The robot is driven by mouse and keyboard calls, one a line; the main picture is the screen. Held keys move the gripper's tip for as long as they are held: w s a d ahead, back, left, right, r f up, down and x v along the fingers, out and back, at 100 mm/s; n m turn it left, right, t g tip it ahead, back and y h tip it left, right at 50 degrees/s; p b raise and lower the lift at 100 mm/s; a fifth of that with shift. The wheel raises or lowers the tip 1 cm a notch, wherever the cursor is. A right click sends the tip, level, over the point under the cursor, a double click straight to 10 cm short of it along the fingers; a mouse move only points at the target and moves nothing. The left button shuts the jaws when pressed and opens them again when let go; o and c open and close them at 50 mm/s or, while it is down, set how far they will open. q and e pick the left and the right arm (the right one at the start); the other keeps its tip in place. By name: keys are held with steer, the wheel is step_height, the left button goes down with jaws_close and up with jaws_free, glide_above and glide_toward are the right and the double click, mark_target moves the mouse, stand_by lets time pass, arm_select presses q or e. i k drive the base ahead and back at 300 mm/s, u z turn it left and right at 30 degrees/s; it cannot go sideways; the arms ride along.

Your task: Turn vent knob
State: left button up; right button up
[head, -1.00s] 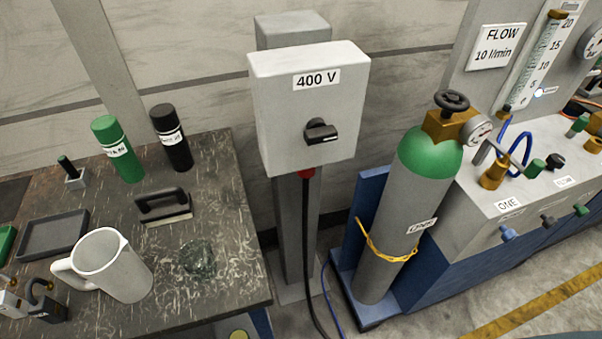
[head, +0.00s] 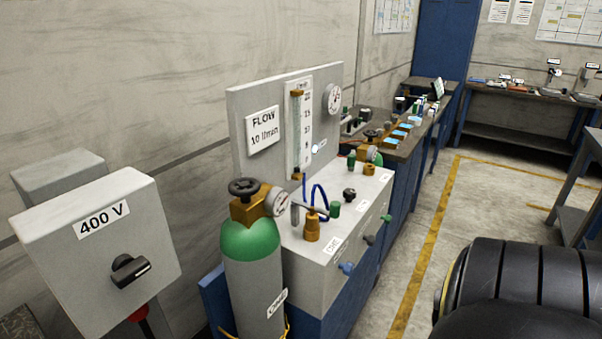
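A grey gas panel on a blue cabinet stands in the middle of the head view. Its front carries a blue knob (head: 347,268), a dark grey knob (head: 369,240) and a green knob (head: 386,218). On its top are a black knob (head: 349,194) and a green fitting (head: 335,208). The labels by them are too small to read, so I cannot tell which is the vent knob. An upright panel behind holds a flow tube (head: 299,125), a gauge (head: 334,98) and a "FLOW 10 l/min" sign (head: 263,130). Neither gripper is in view.
A grey cylinder (head: 254,285) with a green shoulder and black handwheel stands in front of the panel's left end. A "400 V" switch box (head: 95,245) is at the left. Benches line the back. Floor right of the cabinet, by the yellow line (head: 428,245), is clear.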

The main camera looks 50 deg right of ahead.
mark_target(386, 219)
steer(key=u, duration=0.1)
steer(key=k, duration=0.3)
steer(key=z, duration=0.35)
steer(key=i, duration=0.3)
steer(key=z, duration=1.6)
